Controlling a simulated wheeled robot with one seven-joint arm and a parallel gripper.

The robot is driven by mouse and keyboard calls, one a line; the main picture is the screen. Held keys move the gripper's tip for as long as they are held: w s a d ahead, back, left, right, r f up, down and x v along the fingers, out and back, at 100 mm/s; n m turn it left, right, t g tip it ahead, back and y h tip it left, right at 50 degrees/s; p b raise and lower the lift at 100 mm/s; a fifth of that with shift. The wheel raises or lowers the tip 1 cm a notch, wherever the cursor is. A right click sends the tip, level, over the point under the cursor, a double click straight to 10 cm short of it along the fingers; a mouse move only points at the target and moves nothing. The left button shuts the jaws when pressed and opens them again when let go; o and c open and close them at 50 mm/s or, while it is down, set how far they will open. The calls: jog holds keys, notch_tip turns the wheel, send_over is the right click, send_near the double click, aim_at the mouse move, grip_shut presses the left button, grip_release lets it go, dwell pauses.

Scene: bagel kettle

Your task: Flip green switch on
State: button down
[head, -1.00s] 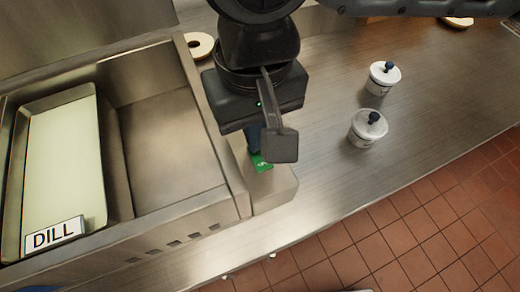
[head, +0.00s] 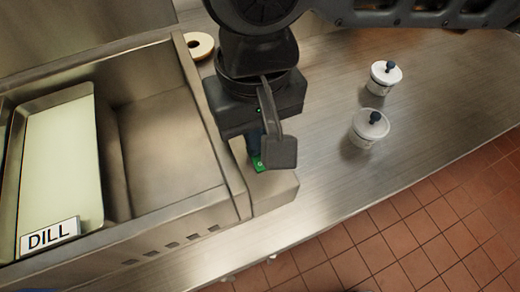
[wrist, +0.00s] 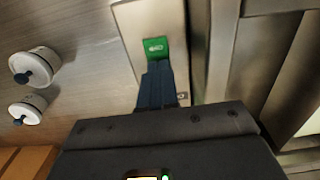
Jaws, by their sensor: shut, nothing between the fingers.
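The green switch (head: 258,164) is on a metal box (head: 272,192) at the right end of the steel unit. It also shows in the wrist view (wrist: 155,47), with a small white mark on it. My gripper (head: 256,150) points down over the box, with its fingers shut and empty. In the wrist view the closed blue fingertips (wrist: 157,66) are right at the lower edge of the green switch. I cannot tell whether they touch it. Part of the switch is hidden behind the fingers.
Two white lidded pots (head: 370,125) stand on the steel counter (head: 330,185) at right. A bagel (head: 200,45) lies behind the unit. The counter's front edge drops to a red tiled floor (head: 440,215).

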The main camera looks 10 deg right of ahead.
notch_tip(320, 180, up, 7)
jog(key=p, duration=0.7)
dwell(0.3)
dwell(0.4)
